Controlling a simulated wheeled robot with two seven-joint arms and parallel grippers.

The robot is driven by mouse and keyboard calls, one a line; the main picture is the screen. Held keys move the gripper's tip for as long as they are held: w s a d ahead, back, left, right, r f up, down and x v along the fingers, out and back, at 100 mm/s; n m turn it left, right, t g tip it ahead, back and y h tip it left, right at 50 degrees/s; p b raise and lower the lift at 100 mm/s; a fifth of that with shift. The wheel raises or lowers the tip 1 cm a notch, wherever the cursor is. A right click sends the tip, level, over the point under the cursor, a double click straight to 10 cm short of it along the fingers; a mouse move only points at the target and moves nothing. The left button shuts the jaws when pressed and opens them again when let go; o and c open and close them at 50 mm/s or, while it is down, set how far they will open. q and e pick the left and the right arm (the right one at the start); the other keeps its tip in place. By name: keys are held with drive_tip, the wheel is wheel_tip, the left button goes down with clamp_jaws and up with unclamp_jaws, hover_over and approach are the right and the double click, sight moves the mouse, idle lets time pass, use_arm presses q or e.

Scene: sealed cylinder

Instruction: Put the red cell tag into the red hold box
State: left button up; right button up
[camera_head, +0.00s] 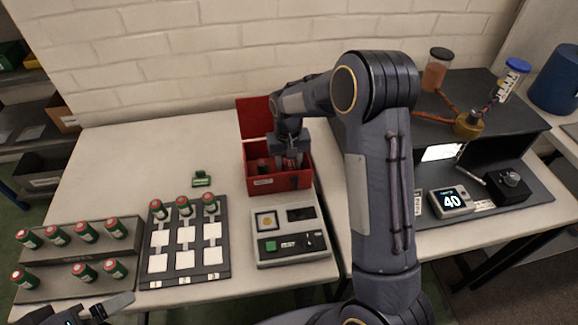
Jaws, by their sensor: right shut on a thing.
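The red hold box (278,183) stands open at the back of the white table, its lid (253,118) raised behind it. My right gripper (291,163) reaches down into the box from above. It is shut on a small red thing, which seems to be the red cell tag; the fingers and box wall hide most of it. A red-capped cylinder (262,165) stands in the box left of the gripper. A green tag (201,178) lies on the table left of the box. My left gripper (85,313) is partly in view at the bottom left, cut off by the frame edge.
A dark rack with several red-capped green cylinders (86,231) is at the left. A grid tray (158,267) with white squares holds 3 more. A grey panel device (290,246) stands before the box. A dark bench with a display reading 40 (451,201) is at right.

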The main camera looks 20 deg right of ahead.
drive_tip(key=shift+f, duration=1.2)
drive_tip(key=shift+f, duration=0.2)
drive_tip(key=o, duration=0.9)
drive_tip(key=shift+o, duration=0.2)
drive_tip(key=shift+r, duration=0.15)
